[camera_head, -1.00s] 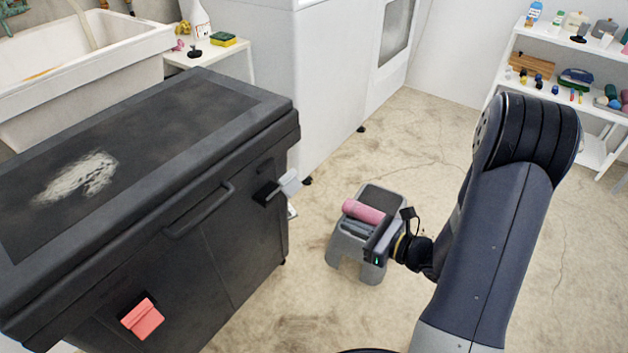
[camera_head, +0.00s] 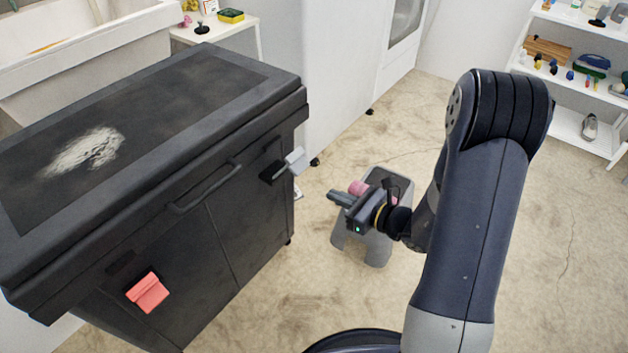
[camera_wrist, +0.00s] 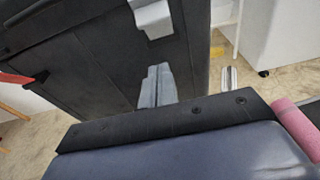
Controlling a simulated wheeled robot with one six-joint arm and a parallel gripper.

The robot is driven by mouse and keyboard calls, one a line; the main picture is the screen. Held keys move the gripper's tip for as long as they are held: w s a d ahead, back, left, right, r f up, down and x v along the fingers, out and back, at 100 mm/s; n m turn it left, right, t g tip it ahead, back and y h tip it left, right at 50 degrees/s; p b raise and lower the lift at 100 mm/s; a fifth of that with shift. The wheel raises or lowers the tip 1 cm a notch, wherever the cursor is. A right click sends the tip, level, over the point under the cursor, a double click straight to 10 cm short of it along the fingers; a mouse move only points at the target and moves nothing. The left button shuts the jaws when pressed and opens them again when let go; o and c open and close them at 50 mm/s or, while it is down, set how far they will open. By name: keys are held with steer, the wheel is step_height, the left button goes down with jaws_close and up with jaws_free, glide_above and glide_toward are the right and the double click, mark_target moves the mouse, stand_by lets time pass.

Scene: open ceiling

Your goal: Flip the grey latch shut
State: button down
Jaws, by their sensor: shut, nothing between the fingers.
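The grey latch (camera_head: 294,161) is a light grey flap on a black mount near the upper right corner of the dark cabinet front (camera_head: 245,230). The flap sticks outward from the cabinet. It also shows at the top of the wrist view (camera_wrist: 152,18), beyond my fingertips. My gripper (camera_head: 338,197) is shut and empty, to the right of and lower than the latch in the head view, with a visible gap between them. In the wrist view, my closed fingers (camera_wrist: 157,84) point toward the cabinet, below the latch in the picture.
A red latch (camera_head: 147,292) sits on the cabinet's lower left front. A bar handle (camera_head: 205,188) lies between the latches. A grey stool (camera_head: 377,249) with a pink roll (camera_head: 358,187) stands behind my gripper. Bare floor (camera_head: 300,285) is open in front of the cabinet.

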mark_target(296, 155)
steer(key=w+a+r, duration=0.1)
steer(key=w+a, duration=0.3)
steer(key=a, duration=0.1)
steer(key=shift+w+a+r+b, duration=0.25)
steer(key=shift+a+r+b, duration=0.1)
steer(key=shift+b, duration=0.1)
steer(key=shift+r, duration=0.1)
steer(key=r+p, duration=0.1)
steer(key=p, duration=0.1)
steer(key=r+h+p, duration=0.1)
steer(key=p, duration=0.1)
steer(key=shift+w+a+g, duration=0.2)
steer(key=shift+a+g, duration=0.15)
steer(key=shift+g, duration=0.05)
steer(key=r+h+p, duration=0.1)
steer(key=p, duration=0.2)
steer(key=w+a+r+g+h+p, duration=0.1)
steer(key=p, duration=0.2)
steer(key=shift+a+r, duration=0.15)
steer(key=shift+r, duration=0.1)
steer(key=w+a+r+g+h+p, duration=0.1)
steer(key=p, duration=0.3)
steer(key=shift+g, duration=0.3)
steer(key=shift+w+a+h+p, duration=0.15)
steer(key=shift+a+h+p, duration=0.15)
steer(key=shift+h+p, duration=0.15)
steer(key=shift+w+a+r+p, duration=0.15)
steer(key=shift+w+a+p, duration=0.15)
steer(key=shift+w+a, duration=0.05)
